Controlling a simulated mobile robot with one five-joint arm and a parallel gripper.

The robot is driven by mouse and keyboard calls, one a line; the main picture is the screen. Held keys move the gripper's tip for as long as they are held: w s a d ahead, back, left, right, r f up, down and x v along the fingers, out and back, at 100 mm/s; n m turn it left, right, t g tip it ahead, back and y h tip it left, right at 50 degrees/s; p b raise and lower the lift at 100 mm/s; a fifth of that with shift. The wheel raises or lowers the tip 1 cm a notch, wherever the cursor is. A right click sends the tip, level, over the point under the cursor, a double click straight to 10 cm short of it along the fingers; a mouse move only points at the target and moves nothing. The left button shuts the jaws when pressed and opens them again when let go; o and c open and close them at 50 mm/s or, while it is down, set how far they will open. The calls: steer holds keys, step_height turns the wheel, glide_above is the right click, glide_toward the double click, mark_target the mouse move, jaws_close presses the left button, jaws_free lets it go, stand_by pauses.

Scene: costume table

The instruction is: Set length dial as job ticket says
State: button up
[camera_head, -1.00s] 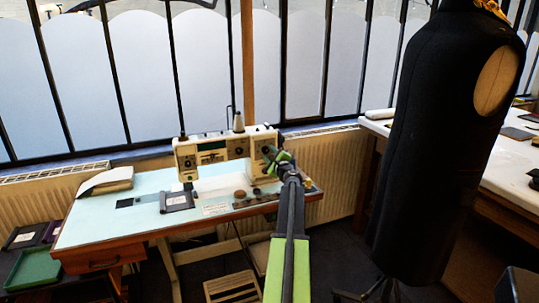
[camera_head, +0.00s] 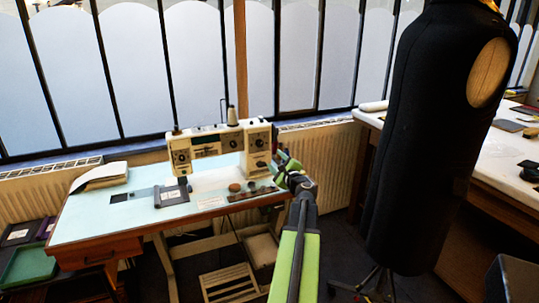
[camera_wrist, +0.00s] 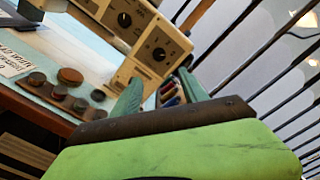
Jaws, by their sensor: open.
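A cream sewing machine (camera_head: 212,145) stands on the pale blue table. Its right column carries two dark dials, an upper one (camera_head: 252,138) and a lower one (camera_head: 260,162). The wrist view shows an upper dial (camera_wrist: 124,19) and a lower dial (camera_wrist: 158,54) with a pointer mark. I cannot tell which dial sets length. A white printed card (camera_head: 211,203) lies on the table; a card's edge also shows in the wrist view (camera_wrist: 14,62), its text unreadable. My gripper (camera_wrist: 160,92) is open, close to the machine's right end, apart from the dials.
A black dress form (camera_head: 420,150) stands right of my arm. Windows and a radiator (camera_head: 325,160) are behind.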

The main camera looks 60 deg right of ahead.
steer(key=v, duration=0.3)
steer(key=shift+s, duration=0.1)
stand_by(0.3)
